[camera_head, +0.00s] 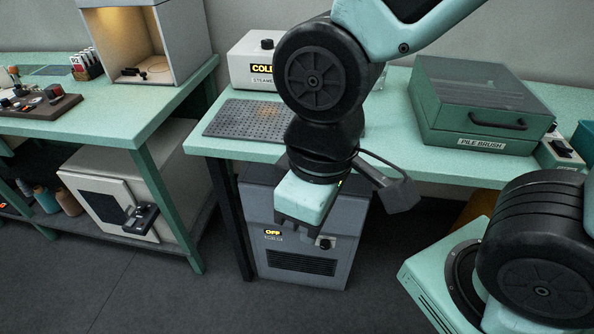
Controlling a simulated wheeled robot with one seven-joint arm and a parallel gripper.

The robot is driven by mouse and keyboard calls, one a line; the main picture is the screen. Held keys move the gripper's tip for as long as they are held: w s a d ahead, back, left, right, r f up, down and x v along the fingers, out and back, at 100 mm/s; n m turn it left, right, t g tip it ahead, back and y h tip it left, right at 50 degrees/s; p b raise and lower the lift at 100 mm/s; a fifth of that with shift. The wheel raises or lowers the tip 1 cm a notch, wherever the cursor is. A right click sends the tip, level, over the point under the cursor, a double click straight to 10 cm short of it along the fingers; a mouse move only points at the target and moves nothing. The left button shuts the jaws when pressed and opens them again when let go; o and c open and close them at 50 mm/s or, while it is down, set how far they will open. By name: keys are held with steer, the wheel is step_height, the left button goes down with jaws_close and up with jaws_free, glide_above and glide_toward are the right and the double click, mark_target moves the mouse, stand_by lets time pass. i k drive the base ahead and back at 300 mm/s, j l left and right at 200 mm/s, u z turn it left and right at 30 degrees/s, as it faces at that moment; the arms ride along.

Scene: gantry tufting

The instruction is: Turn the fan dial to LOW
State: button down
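The fan unit (257,250) is a grey box on the floor under the middle table. Its front has a small lit display (272,232) reading OFF, with a label below it too small to read. A dark dial (325,243) sits to the right of the display, and a slotted vent is below. My gripper (291,227) hangs in front of the upper part of the box, above and left of the dial in the picture. It covers part of the front panel. Its fingers are dark and small, so I cannot tell whether they are open. Nothing shows held in it.
A steamer (243,63) showing COLD, a perforated plate (225,118) and a green pile brush case (479,106) stand on the table (395,120) above. A table leg (232,215) is just left of the fan unit. Dark floor (150,290) in front is clear.

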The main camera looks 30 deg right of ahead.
mark_target(325, 244)
steer(key=k+l+z, duration=0.1)
steer(key=k+l, duration=0.25)
steer(key=k, duration=0.2)
steer(key=k+l+z, duration=0.1)
steer(key=k+l, duration=0.25)
steer(key=k, duration=0.2)
